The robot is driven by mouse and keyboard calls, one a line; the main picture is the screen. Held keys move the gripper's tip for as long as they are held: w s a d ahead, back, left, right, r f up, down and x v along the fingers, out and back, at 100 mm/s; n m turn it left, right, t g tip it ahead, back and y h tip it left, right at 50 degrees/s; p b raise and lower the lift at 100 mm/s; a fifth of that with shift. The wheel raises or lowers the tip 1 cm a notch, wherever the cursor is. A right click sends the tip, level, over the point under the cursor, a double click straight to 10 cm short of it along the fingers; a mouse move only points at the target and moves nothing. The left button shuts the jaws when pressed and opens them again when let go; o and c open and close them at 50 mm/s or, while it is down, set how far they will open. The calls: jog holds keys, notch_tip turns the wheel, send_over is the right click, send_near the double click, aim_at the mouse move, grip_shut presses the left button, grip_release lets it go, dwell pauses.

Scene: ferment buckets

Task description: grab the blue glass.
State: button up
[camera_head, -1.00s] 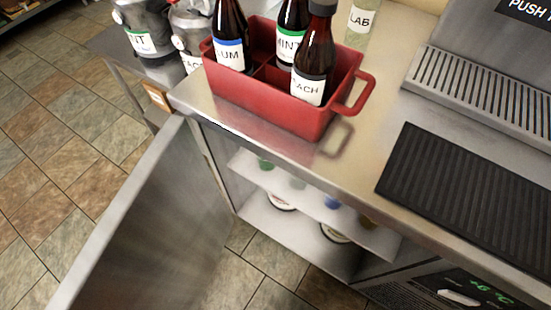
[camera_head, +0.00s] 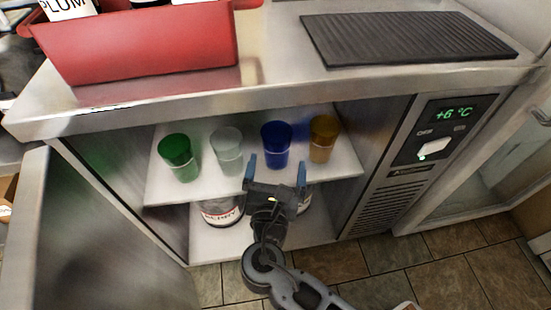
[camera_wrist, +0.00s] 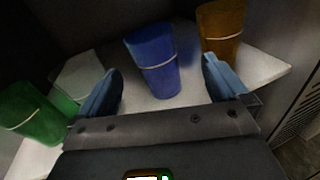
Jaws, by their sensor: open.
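The blue glass (camera_head: 276,146) stands upright on the white upper shelf inside the open cabinet, between a clear glass (camera_head: 227,150) and an amber glass (camera_head: 322,139). My gripper (camera_head: 277,172) is open in front of it, with the blue fingers spread to either side in the picture. In the wrist view the blue glass (camera_wrist: 153,60) shows beyond and between the two open fingertips (camera_wrist: 160,80). I see nothing between the fingers, and the glass does not appear touched.
A green glass (camera_head: 179,157) stands at the left of the shelf (camera_head: 160,190). A labelled container (camera_head: 221,211) sits on the lower shelf. The counter edge (camera_head: 290,92) runs above the opening. The open cabinet door (camera_head: 95,240) is at left, a control panel (camera_head: 440,130) at right.

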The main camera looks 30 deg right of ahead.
aim_at(278, 125)
jog(key=shift+w+r+n+h, duration=0.3)
jog(key=shift+w+r+h, duration=0.2)
jog(key=shift+w, duration=0.25)
jog(key=b+x, duration=0.2)
jog(key=x, duration=0.5)
jog(key=shift+w, duration=0.35)
jog(key=shift+r, duration=0.1)
jog(key=c, duration=1.4)
jog(key=shift+c, duration=0.2)
